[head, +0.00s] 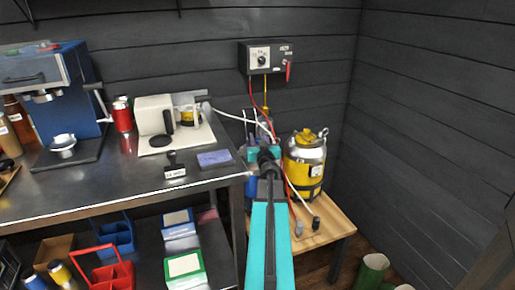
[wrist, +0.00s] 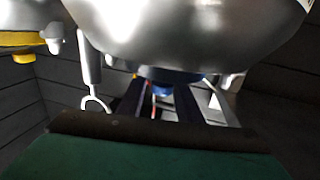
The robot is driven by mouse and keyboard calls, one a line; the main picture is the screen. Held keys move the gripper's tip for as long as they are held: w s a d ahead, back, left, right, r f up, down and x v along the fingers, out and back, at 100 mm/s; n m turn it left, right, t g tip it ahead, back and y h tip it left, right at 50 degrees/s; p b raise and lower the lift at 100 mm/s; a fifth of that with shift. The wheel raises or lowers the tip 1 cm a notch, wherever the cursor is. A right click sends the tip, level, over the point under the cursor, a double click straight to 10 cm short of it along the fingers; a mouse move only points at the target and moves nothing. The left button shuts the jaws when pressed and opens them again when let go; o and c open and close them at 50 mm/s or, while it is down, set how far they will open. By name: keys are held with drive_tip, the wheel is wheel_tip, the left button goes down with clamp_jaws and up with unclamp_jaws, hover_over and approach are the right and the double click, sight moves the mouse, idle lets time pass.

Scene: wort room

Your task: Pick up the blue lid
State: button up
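The blue lid (wrist: 165,75) shows in the wrist view at the neck of a silver, rounded vessel (wrist: 190,30), which appears upside down there. My gripper (wrist: 158,92) is open, its two dark fingers apart with the lid beyond and between their tips. I cannot tell whether the fingers touch it. In the head view my gripper (head: 265,150) is above the low wooden table, in front of a mostly hidden blue-bodied vessel (head: 251,188). The lid itself is hidden by my arm there.
A yellow-and-silver keg (head: 305,165) with a yellow lid stands close on the right, on the wooden table (head: 328,228). A steel bench (head: 95,190) with a coffee machine is left. Green cylinders (head: 372,270) stand lower right.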

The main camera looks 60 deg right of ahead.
drive_tip(key=shift+x, duration=1.2)
drive_tip(key=shift+w, duration=0.25)
drive_tip(key=shift+s, duration=0.1)
drive_tip(key=shift+c, duration=0.4)
clamp_jaws()
